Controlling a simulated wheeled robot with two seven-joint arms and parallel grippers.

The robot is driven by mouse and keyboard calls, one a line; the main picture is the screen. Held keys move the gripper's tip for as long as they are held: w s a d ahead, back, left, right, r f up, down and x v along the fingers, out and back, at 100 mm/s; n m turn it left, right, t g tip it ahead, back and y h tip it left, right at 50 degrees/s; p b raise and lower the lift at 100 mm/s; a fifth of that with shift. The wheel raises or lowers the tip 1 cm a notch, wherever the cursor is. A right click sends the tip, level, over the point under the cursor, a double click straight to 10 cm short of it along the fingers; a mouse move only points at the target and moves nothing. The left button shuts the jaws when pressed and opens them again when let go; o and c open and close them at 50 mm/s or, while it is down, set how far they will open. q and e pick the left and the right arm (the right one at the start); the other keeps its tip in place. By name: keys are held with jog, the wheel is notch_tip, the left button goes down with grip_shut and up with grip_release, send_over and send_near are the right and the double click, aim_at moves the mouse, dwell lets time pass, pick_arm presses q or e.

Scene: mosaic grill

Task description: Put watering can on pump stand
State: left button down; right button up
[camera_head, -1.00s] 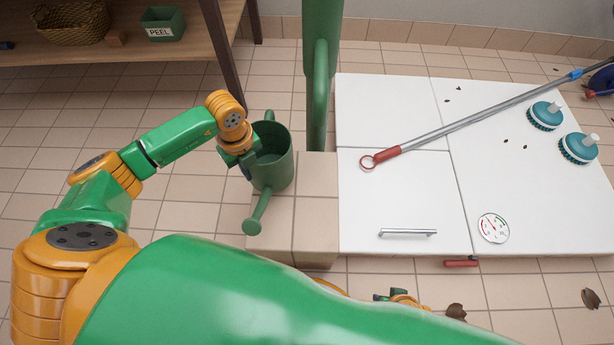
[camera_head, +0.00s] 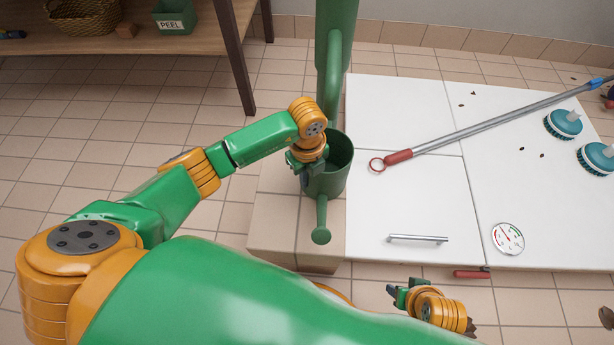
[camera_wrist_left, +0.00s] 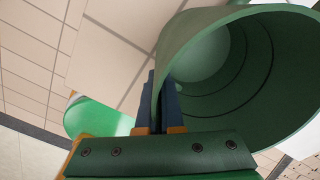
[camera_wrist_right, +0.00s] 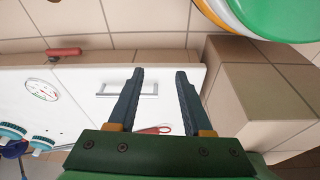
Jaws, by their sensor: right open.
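The green watering can (camera_head: 340,152) is upright at the right part of the tiled pump stand (camera_head: 275,215), just in front of the green pump (camera_head: 336,35). Its spout points toward me. I cannot tell whether its base touches the stand. My left gripper (camera_head: 304,170) is shut on the can's left side. In the left wrist view its fingers (camera_wrist_left: 163,100) are close together against the can's wall (camera_wrist_left: 210,30), and the exact grip is hidden. My right gripper (camera_head: 398,297) is open and empty; its fingers (camera_wrist_right: 157,90) show apart in the right wrist view.
A white cabinet top (camera_head: 400,215) with a handle (camera_head: 417,238) and gauge (camera_head: 508,238) adjoins the stand. A long pole (camera_head: 500,122) and two teal brushes (camera_head: 563,123) lie on it. A wooden shelf (camera_head: 150,45) stands at the back left.

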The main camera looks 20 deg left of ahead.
pick_arm(q)
jog(key=c, duration=1.5)
grip_release()
jog(key=shift+f, duration=0.1)
jog(key=o, duration=0.4)
pick_arm(e)
jog(key=shift+r, duration=0.1)
jog(key=shift+r, duration=0.1)
pick_arm(q)
jog(key=shift+r+p, duration=0.3)
jog(key=shift+r, duration=0.2)
notch_tip(320, 180, up, 11)
jog(key=p, duration=0.4)
jog(key=shift+r, duration=0.2)
pick_arm(e)
jog(key=s+d+f, duration=0.1)
jog(key=s+f, duration=0.4)
jog(key=f, duration=0.3)
jog(key=shift+d+f+g, duration=0.15)
jog(key=shift+d+g, duration=0.1)
jog(key=shift+g, duration=0.05)
pick_arm(q)
jog(key=shift+f, duration=0.1)
pick_arm(e)
jog(key=shift+s, duration=0.15)
